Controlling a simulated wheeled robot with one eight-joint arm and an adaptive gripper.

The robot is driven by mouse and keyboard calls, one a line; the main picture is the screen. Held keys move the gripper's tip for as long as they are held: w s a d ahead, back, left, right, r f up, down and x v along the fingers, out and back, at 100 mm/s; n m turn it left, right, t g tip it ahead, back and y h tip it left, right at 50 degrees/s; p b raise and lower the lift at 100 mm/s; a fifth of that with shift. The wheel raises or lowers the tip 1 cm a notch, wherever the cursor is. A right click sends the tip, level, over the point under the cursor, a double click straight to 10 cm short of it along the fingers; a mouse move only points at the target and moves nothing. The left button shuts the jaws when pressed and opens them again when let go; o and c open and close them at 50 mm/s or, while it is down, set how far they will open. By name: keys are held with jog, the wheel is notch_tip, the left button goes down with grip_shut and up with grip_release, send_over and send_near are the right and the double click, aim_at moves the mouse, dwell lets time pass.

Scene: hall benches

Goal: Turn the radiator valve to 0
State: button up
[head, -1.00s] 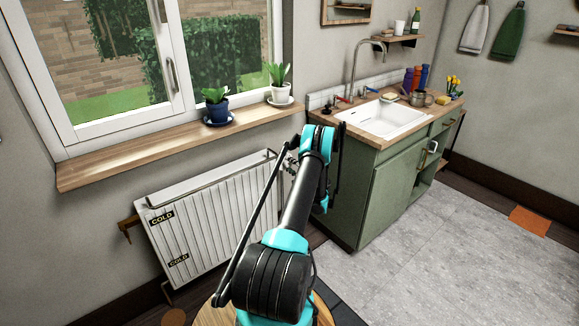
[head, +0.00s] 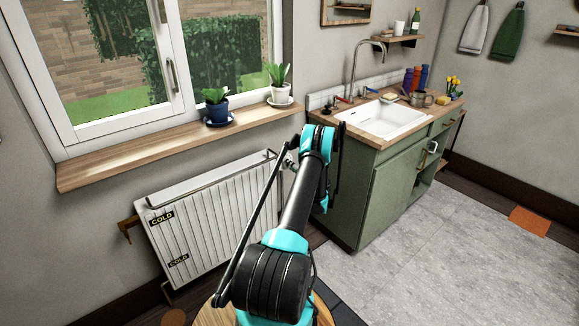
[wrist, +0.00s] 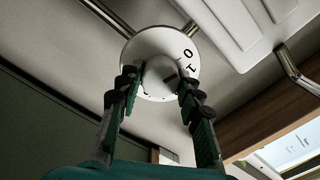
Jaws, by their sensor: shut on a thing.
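The radiator valve shows in the wrist view as a round white disc (wrist: 143,46) with a pale knob (wrist: 157,72) at its middle. A short dark red mark (wrist: 170,78) sits on the knob. The digits 0 and 1 are printed on the disc to the right, and the mark lies nearer the 1 than the 0. My gripper (wrist: 158,82) has one finger on each side of the knob and is shut on it. In the head view, the white radiator (head: 205,225) stands under the window; my arm hides most of the valve.
The wooden sill (head: 150,150) above the radiator holds two potted plants. The green sink cabinet (head: 385,190) stands close on the right of my arm. Metal pipes (wrist: 110,15) run at the valve.

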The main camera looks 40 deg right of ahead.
dwell(0.5)
jog(key=o, duration=1.1)
jog(key=shift+o, duration=0.2)
jog(key=s, duration=0.7)
jog(key=shift+s+d, duration=0.25)
